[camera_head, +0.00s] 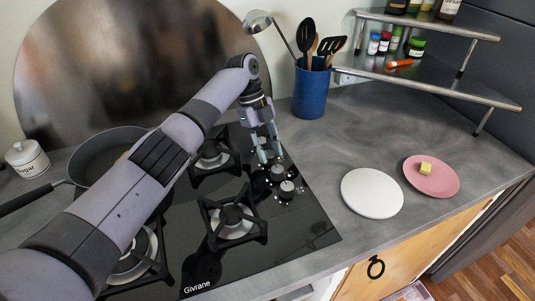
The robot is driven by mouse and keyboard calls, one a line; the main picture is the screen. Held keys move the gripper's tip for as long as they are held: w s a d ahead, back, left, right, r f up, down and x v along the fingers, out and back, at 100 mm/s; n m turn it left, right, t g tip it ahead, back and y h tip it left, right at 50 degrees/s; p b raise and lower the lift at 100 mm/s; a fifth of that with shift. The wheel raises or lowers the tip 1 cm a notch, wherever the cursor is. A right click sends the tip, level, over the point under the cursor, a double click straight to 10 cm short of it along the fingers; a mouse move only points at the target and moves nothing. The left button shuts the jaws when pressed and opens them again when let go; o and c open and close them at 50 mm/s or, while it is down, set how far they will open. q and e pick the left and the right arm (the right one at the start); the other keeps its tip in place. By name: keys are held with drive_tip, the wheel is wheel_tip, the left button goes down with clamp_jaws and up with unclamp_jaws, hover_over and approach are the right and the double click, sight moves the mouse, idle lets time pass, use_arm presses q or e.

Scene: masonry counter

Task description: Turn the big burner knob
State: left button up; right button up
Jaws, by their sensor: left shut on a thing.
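The black glass cooktop (288,220) lies on the grey counter, with a row of round knobs along its right side. My left arm reaches across the cooktop from the lower left. My left gripper (269,157) points down at the far end of the row and is shut on a knob there, which the fingers mostly hide. Two silver knobs, a middle one (278,173) and a near one (287,189), stand free in front of it. I cannot read their marks. My right gripper is not in view.
A dark pan (92,160) sits at the back left behind my arm. A blue utensil crock (311,90) stands behind the gripper. The counter between is clear.

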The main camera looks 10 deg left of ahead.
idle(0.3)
use_arm(q)
drive_tip(key=o, duration=1.1)
drive_tip(key=shift+o, duration=0.2)
drive_tip(key=v, duration=0.7)
drive_tip(key=shift+r, duration=0.25)
drive_tip(key=shift+w, duration=0.1)
